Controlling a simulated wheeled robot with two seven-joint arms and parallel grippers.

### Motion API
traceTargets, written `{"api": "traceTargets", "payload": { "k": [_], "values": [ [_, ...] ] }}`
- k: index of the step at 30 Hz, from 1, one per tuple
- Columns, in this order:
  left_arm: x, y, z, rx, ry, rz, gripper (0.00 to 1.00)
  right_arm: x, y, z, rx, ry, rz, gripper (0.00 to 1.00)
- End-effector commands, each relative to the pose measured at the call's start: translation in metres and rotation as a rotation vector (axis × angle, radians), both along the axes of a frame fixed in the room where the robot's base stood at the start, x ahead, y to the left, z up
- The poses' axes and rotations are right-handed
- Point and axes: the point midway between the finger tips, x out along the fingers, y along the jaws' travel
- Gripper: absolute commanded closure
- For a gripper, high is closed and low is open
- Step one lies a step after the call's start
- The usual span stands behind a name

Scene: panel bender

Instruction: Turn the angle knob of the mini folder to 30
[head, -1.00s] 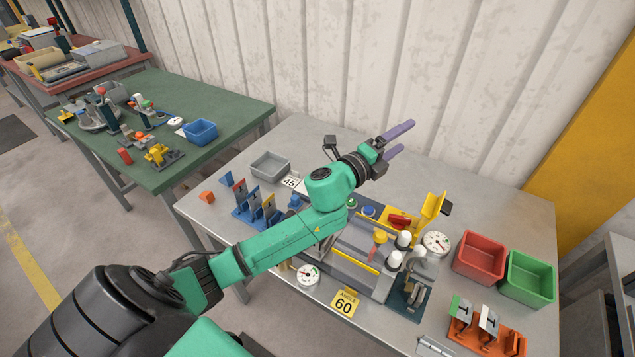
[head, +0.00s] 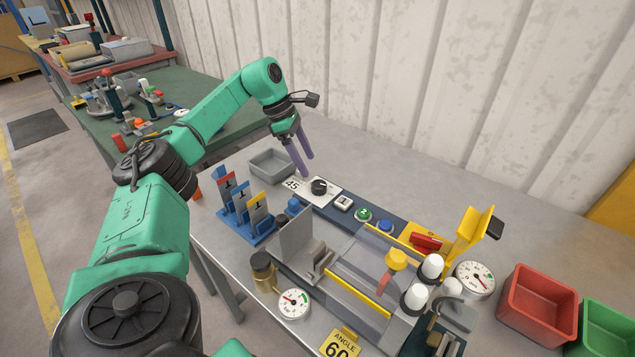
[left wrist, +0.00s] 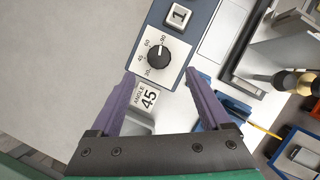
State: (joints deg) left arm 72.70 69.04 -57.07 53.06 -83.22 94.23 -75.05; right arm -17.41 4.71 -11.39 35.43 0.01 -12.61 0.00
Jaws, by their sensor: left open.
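The angle knob (head: 319,187) of the mini folder is round and black on a white plate at the left end of the blue control strip. In the left wrist view the knob (left wrist: 160,56) lies just beyond the fingertips, with 30, 45, 60 and 90 marked around it. Its pale pointer mark faces the far side of the scale; its exact number is too small to tell. My left gripper (head: 306,167) is open and empty, its purple fingers pointing down above and behind the knob, apart from it. My right gripper is out of view.
An "ANGLE 45" card (left wrist: 147,97) lies beside the knob plate. A grey bin (head: 271,164) stands to its left, and a blue rack (head: 243,222) in front. A white switch (head: 343,202) and green button (head: 363,214) sit right of the knob.

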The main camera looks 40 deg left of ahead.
Motion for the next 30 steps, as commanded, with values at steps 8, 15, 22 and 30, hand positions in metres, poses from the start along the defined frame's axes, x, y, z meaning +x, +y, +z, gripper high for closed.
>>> {"api": "traceTargets", "payload": {
  "k": [8, 15, 22, 30],
  "values": [
    [0.013, -0.022, -0.058, -0.002, 0.001, -0.002, 0.19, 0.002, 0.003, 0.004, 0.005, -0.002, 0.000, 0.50],
    [0.015, -0.025, -0.069, -0.001, -0.002, 0.000, 0.19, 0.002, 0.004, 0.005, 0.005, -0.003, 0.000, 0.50],
    [0.015, -0.025, -0.069, -0.002, -0.003, -0.001, 0.61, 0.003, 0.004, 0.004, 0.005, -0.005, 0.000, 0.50],
    [0.015, -0.026, -0.068, -0.002, -0.002, 0.004, 1.00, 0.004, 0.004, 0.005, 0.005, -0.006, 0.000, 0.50]
  ]
}}
